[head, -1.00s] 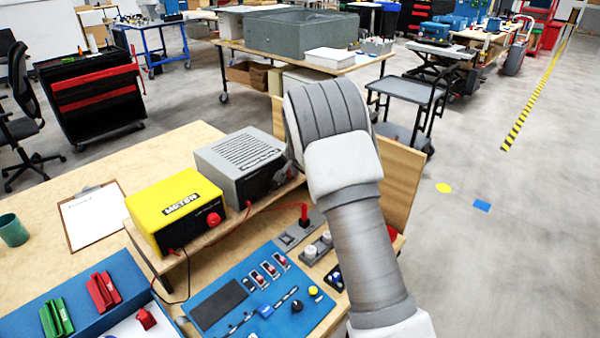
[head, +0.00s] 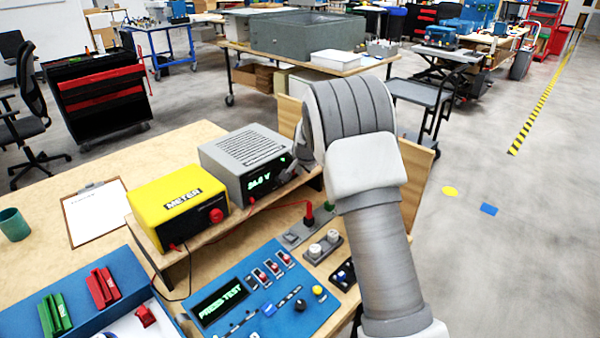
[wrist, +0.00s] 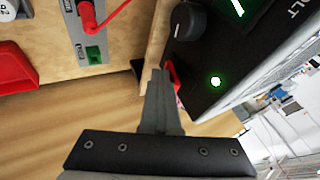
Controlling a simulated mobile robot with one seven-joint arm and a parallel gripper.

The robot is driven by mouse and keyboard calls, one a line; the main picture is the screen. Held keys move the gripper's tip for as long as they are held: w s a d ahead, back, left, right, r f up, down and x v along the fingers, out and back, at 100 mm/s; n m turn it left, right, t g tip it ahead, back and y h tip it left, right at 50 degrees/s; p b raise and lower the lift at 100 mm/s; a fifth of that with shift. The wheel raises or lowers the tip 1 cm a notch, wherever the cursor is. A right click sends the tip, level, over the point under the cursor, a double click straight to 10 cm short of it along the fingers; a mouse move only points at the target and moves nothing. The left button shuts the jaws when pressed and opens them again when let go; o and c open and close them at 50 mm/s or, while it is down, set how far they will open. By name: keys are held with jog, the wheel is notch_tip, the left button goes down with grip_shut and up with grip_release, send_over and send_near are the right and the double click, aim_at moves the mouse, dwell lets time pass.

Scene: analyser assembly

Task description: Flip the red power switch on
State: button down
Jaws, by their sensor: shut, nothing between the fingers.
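The grey power supply (head: 243,160) stands on the wooden shelf; its green display is lit and shows a voltage. In the wrist view its black front panel (wrist: 195,90) carries a dark knob, a glowing green lamp (wrist: 215,81) and the red power switch (wrist: 172,76). My gripper (wrist: 160,74) is shut and empty, its fingertips right beside the red switch and partly covering it. I cannot tell whether they touch. In the head view my gripper (head: 291,167) is at the supply's right front, and the switch is hidden.
The yellow meter (head: 178,203) stands left of the supply. Below the shelf lies a blue panel (head: 265,300), its display reading PRESS TEST. A red plug (wrist: 88,16) with a cable stands in a grey block beside a green socket (wrist: 93,54). A red bin (wrist: 15,68) is at left.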

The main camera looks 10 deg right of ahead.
jog(key=shift+r, duration=0.15)
jog(key=shift+a+r+p, duration=0.1)
jog(key=shift+r+p, duration=0.4)
jog(key=shift+r, duration=0.3)
